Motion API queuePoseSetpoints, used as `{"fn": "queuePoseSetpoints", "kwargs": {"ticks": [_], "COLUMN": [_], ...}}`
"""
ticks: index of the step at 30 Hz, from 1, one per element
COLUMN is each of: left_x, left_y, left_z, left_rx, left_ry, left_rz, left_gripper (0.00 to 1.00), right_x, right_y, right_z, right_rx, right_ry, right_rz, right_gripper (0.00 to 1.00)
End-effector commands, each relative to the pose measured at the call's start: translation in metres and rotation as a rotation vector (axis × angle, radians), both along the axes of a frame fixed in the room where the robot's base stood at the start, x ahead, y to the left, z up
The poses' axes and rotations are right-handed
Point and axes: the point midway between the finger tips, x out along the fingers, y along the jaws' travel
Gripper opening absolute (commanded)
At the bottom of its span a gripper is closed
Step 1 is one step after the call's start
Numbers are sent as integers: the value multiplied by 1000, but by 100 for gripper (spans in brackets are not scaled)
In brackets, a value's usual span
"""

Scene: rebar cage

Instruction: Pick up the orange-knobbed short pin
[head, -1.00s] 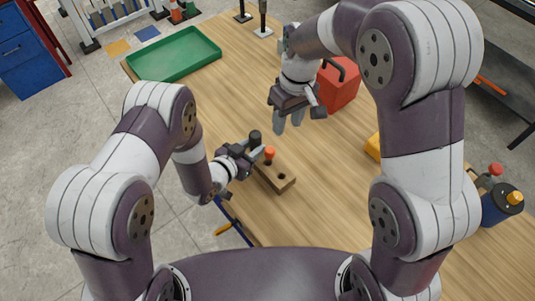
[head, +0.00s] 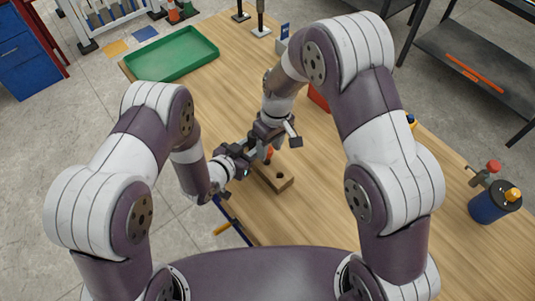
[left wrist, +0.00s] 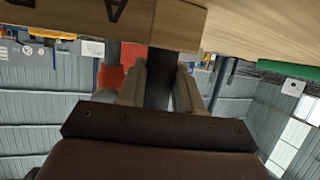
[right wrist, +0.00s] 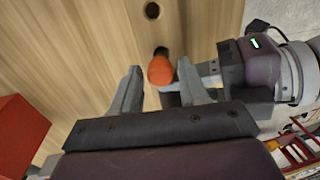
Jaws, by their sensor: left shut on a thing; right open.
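The orange-knobbed pin (head: 269,153) stands in a hole of the wooden block (head: 277,182) on the table. In the right wrist view its orange knob (right wrist: 161,71) lies between the spread fingertips of my right gripper (right wrist: 160,82), which is open. I cannot tell whether either finger touches it. My left gripper (left wrist: 158,85) is shut on a dark pin (left wrist: 157,82) at the same block, beside the orange knob (left wrist: 112,77). In the head view the dark pin is hidden by the grippers. An empty hole (right wrist: 152,10) shows in the block.
A red box (head: 318,98) is partly hidden behind my right arm. A green tray (head: 172,56) lies at the far left of the table. Table left of the red box is clear.

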Motion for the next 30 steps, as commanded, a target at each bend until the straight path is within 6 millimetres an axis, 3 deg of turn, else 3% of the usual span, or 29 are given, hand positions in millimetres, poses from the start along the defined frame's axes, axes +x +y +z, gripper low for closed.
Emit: {"fn": "queuePoseSetpoints", "kwargs": {"ticks": [1, 5, 6, 14, 24, 30], "left_x": [1, 1, 1, 0, 0, 0], "left_y": [0, 0, 0, 0, 0, 0], "left_z": [1, 1, 1, 1, 1, 1], "left_rx": [-2, -2, -2, -1, -1, -1], "left_ry": [-2, -2, -2, -2, -2, -2], "left_rz": [0, 0, 0, 0, 0, 0], "left_gripper": [0, 0, 0, 0, 0, 0], "right_x": [0, 0, 0, 1, 1, 0], "right_y": [0, 0, 0, 0, 0, 0], "right_z": [0, 0, 0, 4, 80, 101], "right_rx": [0, 0, 0, 1, 1, 1], "right_ry": [0, 0, 0, -1, -5, -1], "right_rz": [0, -1, -1, -1, -1, -1], "right_gripper": [44, 2, 0, 0, 0, 0]}}
